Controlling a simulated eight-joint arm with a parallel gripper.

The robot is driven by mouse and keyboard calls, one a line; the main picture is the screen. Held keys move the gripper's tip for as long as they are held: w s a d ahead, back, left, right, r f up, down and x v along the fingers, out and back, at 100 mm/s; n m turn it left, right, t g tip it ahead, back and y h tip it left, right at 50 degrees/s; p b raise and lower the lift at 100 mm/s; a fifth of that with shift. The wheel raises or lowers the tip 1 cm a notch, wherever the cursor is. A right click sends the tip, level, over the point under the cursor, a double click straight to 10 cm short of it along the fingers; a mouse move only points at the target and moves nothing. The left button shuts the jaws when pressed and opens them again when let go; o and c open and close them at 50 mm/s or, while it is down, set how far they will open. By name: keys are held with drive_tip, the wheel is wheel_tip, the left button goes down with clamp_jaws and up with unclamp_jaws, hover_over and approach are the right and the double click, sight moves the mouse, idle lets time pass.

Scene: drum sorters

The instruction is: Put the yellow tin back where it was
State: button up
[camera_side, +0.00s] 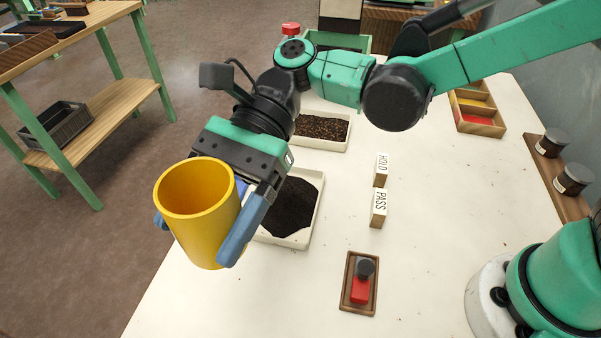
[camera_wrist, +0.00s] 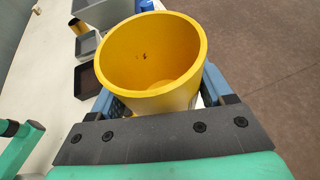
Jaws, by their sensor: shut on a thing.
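The yellow tin (camera_side: 205,225) is a round, open-topped cylinder in the side view. My gripper (camera_side: 200,228) is shut on it, with a blue finger on each side. The tin is held tilted, in front of the left part of the white table, and its mouth faces the camera. In the wrist view the tin (camera_wrist: 150,60) fills the space between the fingers of my gripper (camera_wrist: 155,95). Its inside looks empty apart from a small dark speck on the wall. The place where the tin stood before cannot be told from these frames.
A white tray of dark grains (camera_side: 304,236) lies behind the gripper, with a tray of brown grains (camera_side: 345,144) beyond. HOLD (camera_side: 381,170) and PASS (camera_side: 378,209) blocks stand mid-table. A wooden tray (camera_side: 347,300) holds a red piece. Dark-lidded jars (camera_side: 571,180) stand at right.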

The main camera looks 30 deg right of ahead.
wheel_tip(320, 180, down, 15)
drive_tip(key=shift+f, duration=0.15)
idle(0.4)
drive_tip(key=shift+f, duration=0.1)
drive_tip(key=o, duration=1.2)
drive_tip(key=shift+o, duration=0.2)
